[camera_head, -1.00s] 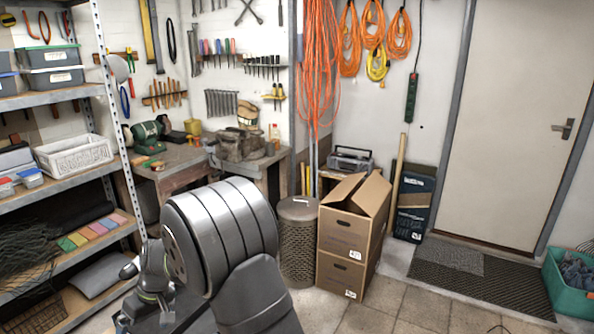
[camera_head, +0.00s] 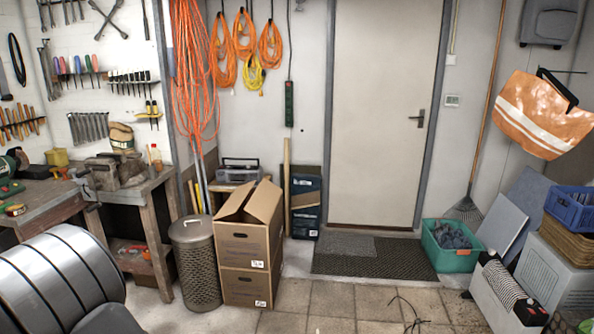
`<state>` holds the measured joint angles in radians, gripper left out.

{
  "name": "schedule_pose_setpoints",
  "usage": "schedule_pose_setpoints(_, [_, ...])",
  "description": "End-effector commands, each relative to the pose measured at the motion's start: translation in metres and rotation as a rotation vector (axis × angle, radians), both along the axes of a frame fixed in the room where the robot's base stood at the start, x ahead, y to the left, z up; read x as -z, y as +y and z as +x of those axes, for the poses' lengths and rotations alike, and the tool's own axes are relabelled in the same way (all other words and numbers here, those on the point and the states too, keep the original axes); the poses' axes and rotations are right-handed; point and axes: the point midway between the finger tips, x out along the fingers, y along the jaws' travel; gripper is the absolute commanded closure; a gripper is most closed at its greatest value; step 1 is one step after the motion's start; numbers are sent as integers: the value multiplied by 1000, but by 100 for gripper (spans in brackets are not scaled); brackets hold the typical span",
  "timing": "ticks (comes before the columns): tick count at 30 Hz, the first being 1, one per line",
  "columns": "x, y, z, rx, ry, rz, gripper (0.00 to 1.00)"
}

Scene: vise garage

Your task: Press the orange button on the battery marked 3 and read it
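I cannot make out a battery marked 3 or an orange button in this view. My gripper is outside the picture. Only a large grey rounded part of my own arm shows at the lower left, in front of the workbench.
A workbench (camera_head: 52,203) with a vise (camera_head: 118,172) stands at the left. Stacked cardboard boxes (camera_head: 246,245) and a mesh bin (camera_head: 193,262) stand beside it. A teal tub (camera_head: 452,247) and a blue crate (camera_head: 572,208) are at the right. The tiled floor (camera_head: 345,302) has a thin cable on it.

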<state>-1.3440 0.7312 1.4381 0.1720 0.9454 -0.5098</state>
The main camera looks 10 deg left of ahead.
Motion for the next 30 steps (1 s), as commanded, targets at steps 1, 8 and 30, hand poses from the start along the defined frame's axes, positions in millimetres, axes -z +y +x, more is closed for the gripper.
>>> schedule_pose_setpoints(1, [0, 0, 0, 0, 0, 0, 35])
schedule_pose_setpoints(8, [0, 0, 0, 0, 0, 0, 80])
schedule_pose_setpoints(30, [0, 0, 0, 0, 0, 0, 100])
